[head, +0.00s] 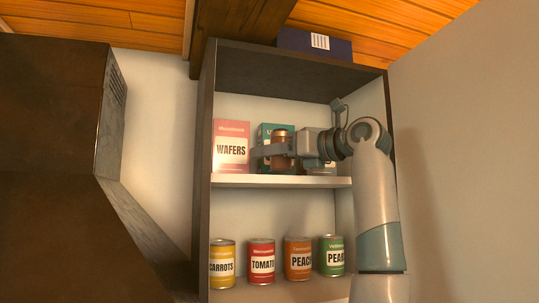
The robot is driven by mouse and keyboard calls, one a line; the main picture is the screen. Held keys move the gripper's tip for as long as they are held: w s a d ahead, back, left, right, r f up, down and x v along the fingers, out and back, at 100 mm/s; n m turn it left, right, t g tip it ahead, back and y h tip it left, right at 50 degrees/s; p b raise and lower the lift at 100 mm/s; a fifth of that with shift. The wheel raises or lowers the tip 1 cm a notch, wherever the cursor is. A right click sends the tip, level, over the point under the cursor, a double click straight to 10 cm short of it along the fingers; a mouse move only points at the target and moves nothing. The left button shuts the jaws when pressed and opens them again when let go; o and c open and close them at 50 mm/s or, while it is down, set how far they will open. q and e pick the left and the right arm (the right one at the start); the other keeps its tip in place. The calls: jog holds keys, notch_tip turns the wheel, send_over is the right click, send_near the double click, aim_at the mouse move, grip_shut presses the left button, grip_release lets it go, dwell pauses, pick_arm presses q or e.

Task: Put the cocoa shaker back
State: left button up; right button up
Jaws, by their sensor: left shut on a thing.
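The cocoa shaker (281,137) is a small brown cylinder with a lighter top, upright at the upper compartment of the open cabinet. My left gripper (270,151) is shut on it from the right, with a finger across its front. The shaker is in front of a teal box (264,132), right of the wafers box. I cannot tell whether its base touches the white shelf (240,181). My right gripper is not in view.
A pink and white wafers box (231,146) stands left on the same shelf. Below are cans of carrots (222,264), tomato (261,262), peach (298,259) and another, green can (332,256). A dark blue box (315,44) lies on top. The cabinet's side walls bound the space.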

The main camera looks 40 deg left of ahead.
pick_arm(q)
jog(key=shift+f, duration=0.45)
jog(key=shift+f, duration=0.2)
jog(key=o, duration=1.1)
jog(key=shift+r, duration=0.15)
jog(key=shift+d, duration=0.1)
